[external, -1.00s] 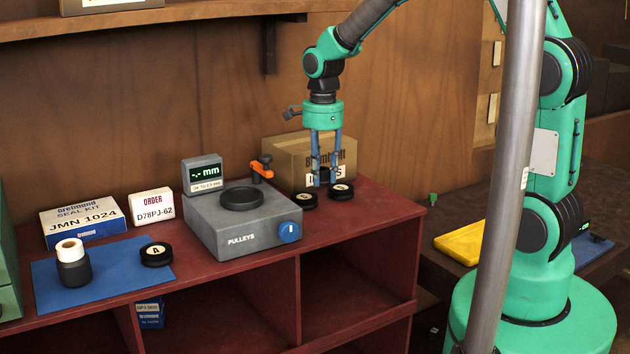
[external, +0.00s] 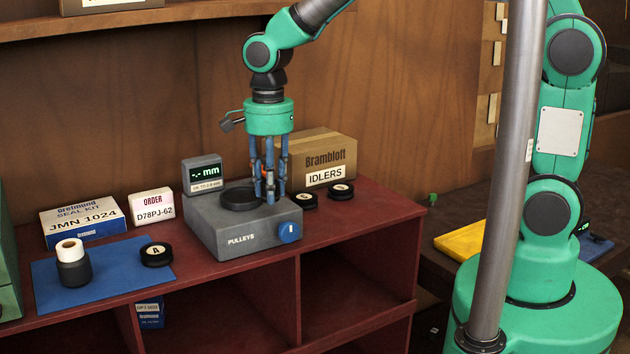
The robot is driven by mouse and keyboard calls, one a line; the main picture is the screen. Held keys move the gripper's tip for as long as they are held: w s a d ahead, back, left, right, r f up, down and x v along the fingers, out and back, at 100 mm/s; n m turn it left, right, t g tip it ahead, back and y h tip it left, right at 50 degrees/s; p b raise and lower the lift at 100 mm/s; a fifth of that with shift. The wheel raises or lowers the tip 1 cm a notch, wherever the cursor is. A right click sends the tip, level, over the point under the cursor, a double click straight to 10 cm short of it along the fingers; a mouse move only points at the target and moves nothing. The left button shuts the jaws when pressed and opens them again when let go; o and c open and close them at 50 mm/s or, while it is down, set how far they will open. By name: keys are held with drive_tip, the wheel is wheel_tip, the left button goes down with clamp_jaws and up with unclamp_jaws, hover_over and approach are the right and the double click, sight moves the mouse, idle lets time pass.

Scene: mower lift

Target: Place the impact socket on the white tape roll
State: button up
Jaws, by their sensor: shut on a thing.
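The white tape roll (external: 69,248) sits on top of a black cylinder (external: 74,272) on the blue mat at the left. I cannot tell whether this cylinder is the impact socket. My gripper (external: 270,198) points straight down at the right rear part of the grey PULLEYS unit, well to the right of the tape roll. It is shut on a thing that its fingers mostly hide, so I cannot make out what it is.
The grey PULLEYS unit (external: 236,236) has a round black plate (external: 241,199) on top. A black disc marked A (external: 156,254) lies on the blue mat (external: 110,291). Two black discs lie by the IDLERS box (external: 335,155). White boxes stand behind the mat.

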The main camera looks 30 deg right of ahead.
drive_tip(key=s+a+r+m+b, duration=0.2)
drive_tip(key=a+m+b, duration=0.2)
drive_tip(key=a, duration=2.5)
drive_tip(key=shift+s+a+r, duration=0.15)
drive_tip(key=shift+a+r, duration=0.05)
drive_tip(key=shift+a, duration=0.05)
drive_tip(key=p, duration=0.2)
hover_over(69, 245)
drive_tip(key=shift+f, duration=0.75)
drive_tip(key=shift+f, duration=1.7)
drive_tip(key=shift+f, duration=0.15)
